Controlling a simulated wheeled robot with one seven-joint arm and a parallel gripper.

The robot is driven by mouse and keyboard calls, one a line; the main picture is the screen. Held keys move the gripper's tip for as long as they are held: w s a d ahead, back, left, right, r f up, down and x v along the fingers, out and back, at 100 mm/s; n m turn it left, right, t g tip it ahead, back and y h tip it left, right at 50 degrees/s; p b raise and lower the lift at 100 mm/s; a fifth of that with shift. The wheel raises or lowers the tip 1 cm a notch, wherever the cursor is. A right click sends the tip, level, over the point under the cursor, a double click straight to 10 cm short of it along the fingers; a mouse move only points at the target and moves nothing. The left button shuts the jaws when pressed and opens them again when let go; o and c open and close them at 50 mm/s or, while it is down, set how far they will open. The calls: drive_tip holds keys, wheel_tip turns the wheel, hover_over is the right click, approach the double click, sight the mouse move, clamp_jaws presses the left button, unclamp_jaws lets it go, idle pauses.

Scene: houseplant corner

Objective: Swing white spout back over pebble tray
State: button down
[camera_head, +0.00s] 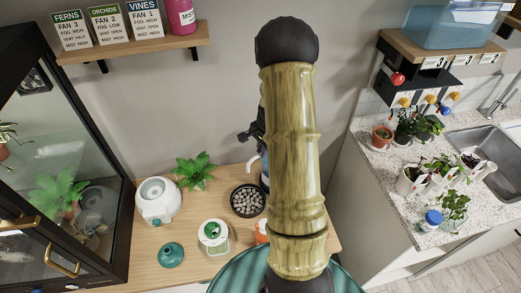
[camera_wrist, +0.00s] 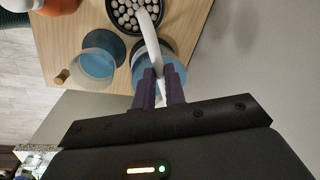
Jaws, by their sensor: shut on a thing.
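The white spout (camera_wrist: 150,42) curves up from a blue-bodied vessel (camera_wrist: 163,48) in the wrist view, its outer end overlapping the pebble tray. My gripper (camera_wrist: 160,88) is shut on the spout near its base. The pebble tray (camera_wrist: 110,24) is round and black with pale pebbles. In the head view the spout (camera_head: 252,160) shows as a small white curve above the tray's back edge; the tray (camera_head: 233,205) is on the wooden table. My arm hides most of the vessel (camera_head: 264,181) there, and my gripper (camera_head: 249,135) is only partly visible.
A clear blue-tinted cup (camera_wrist: 97,62) stands beside the vessel. A glass cabinet (camera_head: 60,130) borders the left. A label shelf (camera_head: 135,43) hangs above.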

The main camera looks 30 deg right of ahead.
drive_tip(key=shift+w, duration=0.1)
drive_tip(key=c, duration=1.5)
unclamp_jaws()
drive_tip(key=shift+o, duration=0.2)
drive_tip(key=shift+r, duration=0.1)
drive_tip(key=s+r+b, duration=0.2)
drive_tip(key=s+r, duration=0.1)
drive_tip(key=r, duration=1.4)
drive_tip(key=shift+s+d+b, duration=0.2)
drive_tip(key=shift+b, duration=0.1)
